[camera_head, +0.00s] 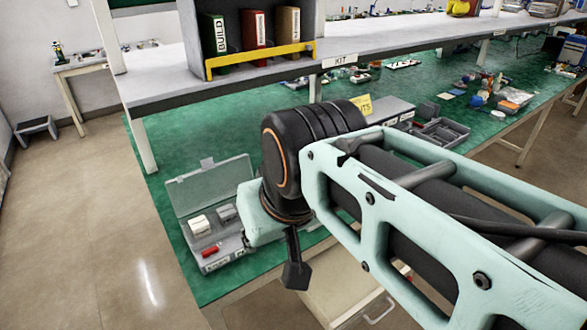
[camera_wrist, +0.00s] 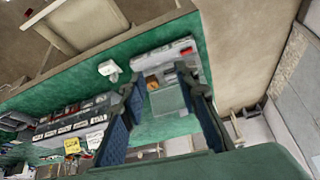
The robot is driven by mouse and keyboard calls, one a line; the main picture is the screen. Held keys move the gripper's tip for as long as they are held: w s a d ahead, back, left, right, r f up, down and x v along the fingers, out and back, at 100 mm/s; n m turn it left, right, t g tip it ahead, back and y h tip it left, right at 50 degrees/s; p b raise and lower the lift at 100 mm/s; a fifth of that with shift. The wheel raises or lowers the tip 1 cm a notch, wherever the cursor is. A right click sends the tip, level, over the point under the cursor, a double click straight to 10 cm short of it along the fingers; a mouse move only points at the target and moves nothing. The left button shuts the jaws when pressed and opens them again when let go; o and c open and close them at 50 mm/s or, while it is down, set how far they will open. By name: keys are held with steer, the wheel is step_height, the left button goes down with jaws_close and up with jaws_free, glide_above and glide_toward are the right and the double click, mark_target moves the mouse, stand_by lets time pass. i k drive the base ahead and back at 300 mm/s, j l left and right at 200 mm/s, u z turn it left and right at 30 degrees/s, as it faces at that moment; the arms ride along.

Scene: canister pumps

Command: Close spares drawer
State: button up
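The spares drawer (camera_head: 345,285) is a cream drawer under the front edge of the green bench, with a metal pull handle (camera_head: 378,311). It appears to stick out from the bench, but my arm covers part of it and I cannot tell how far it is open. A cream box shape that looks like the drawer (camera_wrist: 85,22) shows at the upper left in the wrist view. My gripper (camera_wrist: 160,75) has its two dark fingers apart, with nothing between them. It is above the bench, away from the drawer handle; in the head view it is mostly hidden.
An open grey case (camera_head: 210,200) with white and red parts lies on the bench left of my wrist; it also shows beyond my fingers (camera_wrist: 170,60). A shelf with binders (camera_head: 255,30) and a yellow rail overhangs the bench.

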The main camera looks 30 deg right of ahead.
mark_target(340, 295)
steer(key=z, duration=1.3)
steer(key=k+z, duration=0.4)
steer(key=j+u, duration=0.15)
steer(key=j, duration=0.7)
steer(key=k+j, duration=0.2)
steer(key=i+l, duration=0.3)
steer(key=l+z, duration=0.05)
